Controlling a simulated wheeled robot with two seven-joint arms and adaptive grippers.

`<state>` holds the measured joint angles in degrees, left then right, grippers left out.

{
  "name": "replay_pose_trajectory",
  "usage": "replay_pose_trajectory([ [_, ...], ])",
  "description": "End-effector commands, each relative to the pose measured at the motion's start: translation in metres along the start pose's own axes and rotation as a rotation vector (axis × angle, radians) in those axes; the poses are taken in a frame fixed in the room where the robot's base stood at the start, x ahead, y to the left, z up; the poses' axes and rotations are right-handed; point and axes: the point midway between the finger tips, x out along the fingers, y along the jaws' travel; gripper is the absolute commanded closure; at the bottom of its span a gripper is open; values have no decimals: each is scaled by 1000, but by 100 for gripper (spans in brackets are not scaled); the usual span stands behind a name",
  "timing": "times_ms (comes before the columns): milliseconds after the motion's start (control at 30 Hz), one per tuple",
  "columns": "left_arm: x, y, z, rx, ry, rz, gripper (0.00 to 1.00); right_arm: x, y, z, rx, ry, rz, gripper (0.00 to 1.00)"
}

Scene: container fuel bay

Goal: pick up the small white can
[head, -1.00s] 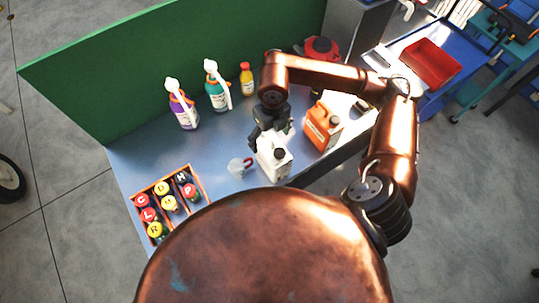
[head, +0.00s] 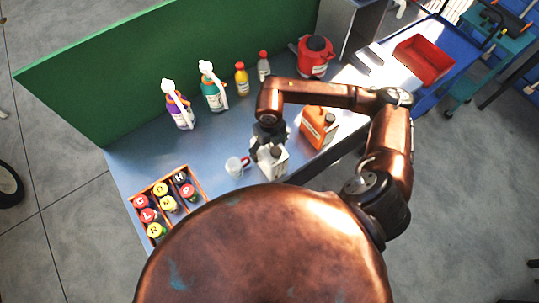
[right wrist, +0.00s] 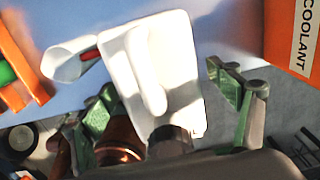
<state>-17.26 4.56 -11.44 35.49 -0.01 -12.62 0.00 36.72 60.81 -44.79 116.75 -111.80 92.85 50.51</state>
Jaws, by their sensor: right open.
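The small white can (head: 275,162) stands on the blue-grey bench top near its front edge. It has a dark cap and a moulded handle. My right gripper (head: 267,140) is over it and hides part of its top. In the right wrist view the white can (right wrist: 172,75) lies between the spread green-padded fingers of my right gripper (right wrist: 165,92), one on each side. The jaws are open, and I see a gap at the right finger. My left gripper is in neither view.
An orange coolant can (head: 316,125) stands close to the right. A clear cup (head: 235,167) with a red part is close to the left. A rack of lettered caps (head: 134,206) is farther left. Spray bottles (head: 213,92) and a red can (head: 315,60) stand behind.

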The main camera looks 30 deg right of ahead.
Motion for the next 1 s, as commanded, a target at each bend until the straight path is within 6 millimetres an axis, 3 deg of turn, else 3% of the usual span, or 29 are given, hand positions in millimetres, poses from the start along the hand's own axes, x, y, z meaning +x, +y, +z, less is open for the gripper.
replay_pose_trajectory([
  [1000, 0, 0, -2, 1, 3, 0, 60, 0, -1, 0, 0, 0, -1, 86],
])
